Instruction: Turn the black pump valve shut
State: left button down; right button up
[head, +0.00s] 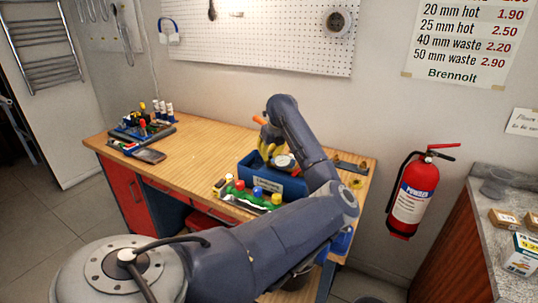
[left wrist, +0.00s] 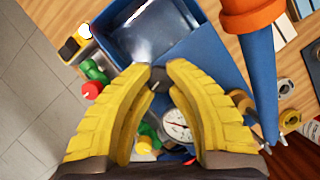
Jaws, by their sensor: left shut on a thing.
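The test pump is a blue open box (head: 262,176) near the front right of the bench, with a round white gauge (head: 285,161). The gauge also shows in the left wrist view (left wrist: 177,125). My left gripper (head: 268,152) is over the pump. In the left wrist view its yellow fingers (left wrist: 159,76) are closed on the small black pump valve (left wrist: 159,79); the fingertips hide most of it, so I cannot tell its turn angle. The pump lever with an orange grip (left wrist: 250,12) rises beside the fingers. My right gripper is not in view.
Tools and a phone (head: 149,156) lie at the bench's left end. The bench middle (head: 205,150) is clear. A fire extinguisher (head: 413,192) hangs at right.

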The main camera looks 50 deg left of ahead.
pick_arm(q)
jog(key=shift+a+r, duration=0.1)
jog(key=shift+a, duration=0.05)
jog(key=c, duration=1.1)
grip_release()
jog(key=v, duration=1.2)
